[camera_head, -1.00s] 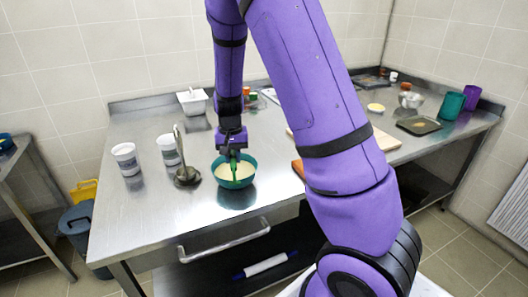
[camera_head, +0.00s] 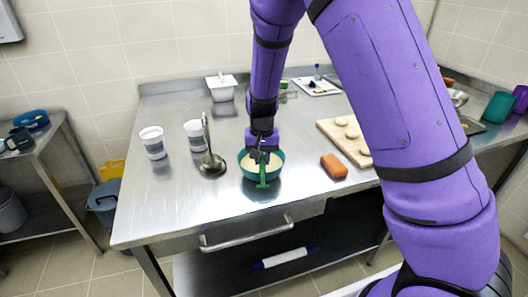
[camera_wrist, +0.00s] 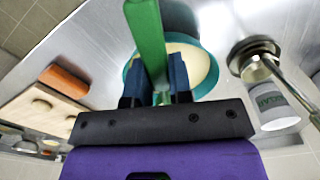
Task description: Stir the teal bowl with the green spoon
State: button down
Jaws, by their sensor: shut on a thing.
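The teal bowl (camera_head: 277,162) stands on the steel table near its front edge and holds a pale cream filling. It also shows in the wrist view (camera_wrist: 209,82). My gripper (camera_head: 262,157) is above the bowl, shut on the green spoon (camera_head: 262,179). In the wrist view my gripper (camera_wrist: 156,92) has its two dark blue fingers on either side of the green handle (camera_wrist: 147,35). The spoon's lower end is hidden, so I cannot tell how deep it sits in the filling.
A ladle on a round stand (camera_head: 211,163) and two white cups (camera_head: 153,143) (camera_head: 196,136) stand left of the bowl. An orange block (camera_head: 334,166) and a wooden board with dough rounds (camera_head: 352,152) lie to the right. A white container (camera_head: 221,87) stands behind.

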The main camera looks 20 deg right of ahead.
jog(key=shift+d+f, duration=0.1)
jog(key=shift+f, duration=0.15)
jog(key=shift+s+d+r+t+y, duration=0.1)
jog(key=shift+d+t+y, duration=0.1)
jog(key=shift+y, duration=0.5)
jog(key=shift+d+t+y, duration=0.1)
jog(key=shift+t+y, duration=0.1)
jog(key=shift+y, duration=0.5)
jog(key=d+t+y, duration=0.1)
jog(key=t+y, duration=0.1)
jog(key=y, duration=0.4)
jog(key=d+f+t+y, duration=0.1)
jog(key=y, duration=0.5)
jog(key=s+d+f+t+y, duration=0.1)
jog(key=d+t+y, duration=0.1)
jog(key=y, duration=0.4)
jog(key=shift+s+f+t, duration=0.1)
jog(key=shift+f+t, duration=0.1)
jog(key=shift+t, duration=0.1)
jog(key=shift+y, duration=0.3)
dwell(1.3)
